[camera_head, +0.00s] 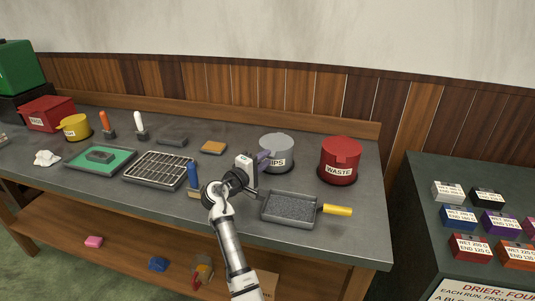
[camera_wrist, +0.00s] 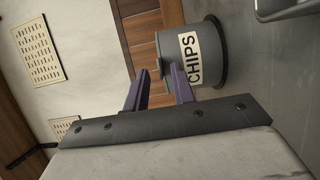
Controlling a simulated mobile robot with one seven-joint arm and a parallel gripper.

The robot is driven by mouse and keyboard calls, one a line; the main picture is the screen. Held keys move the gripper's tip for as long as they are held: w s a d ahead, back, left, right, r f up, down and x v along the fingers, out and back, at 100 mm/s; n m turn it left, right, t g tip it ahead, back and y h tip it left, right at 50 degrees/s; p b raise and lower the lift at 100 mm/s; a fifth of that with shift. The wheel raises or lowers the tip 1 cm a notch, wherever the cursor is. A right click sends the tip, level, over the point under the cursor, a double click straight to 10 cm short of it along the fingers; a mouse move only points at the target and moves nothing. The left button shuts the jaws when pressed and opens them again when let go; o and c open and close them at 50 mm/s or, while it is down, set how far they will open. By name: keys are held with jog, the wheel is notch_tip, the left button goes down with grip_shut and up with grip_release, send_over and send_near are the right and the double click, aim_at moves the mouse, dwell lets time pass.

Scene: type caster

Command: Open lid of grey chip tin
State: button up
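The grey chip tin (camera_head: 284,154) stands upright near the back of the bench, its lid (camera_head: 277,138) down on top. Its label is partly hidden behind my gripper (camera_head: 264,160). In the wrist view the tin (camera_wrist: 207,40) lies sideways, with its CHIPS label facing me. My gripper (camera_wrist: 160,70) has two purple fingers with a clear gap between them, and nothing is held. The fingertips are in front of the tin, near its lid edge. I cannot tell whether they touch it.
A red WASTE tin (camera_head: 341,164) stands right of the chip tin. A wire rack (camera_head: 160,169) and an orange-brown block (camera_head: 213,147) are to the left.

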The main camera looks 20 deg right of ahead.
aim_at(275, 144)
jog(key=shift+x, duration=1.05)
grip_shut()
dwell(0.7)
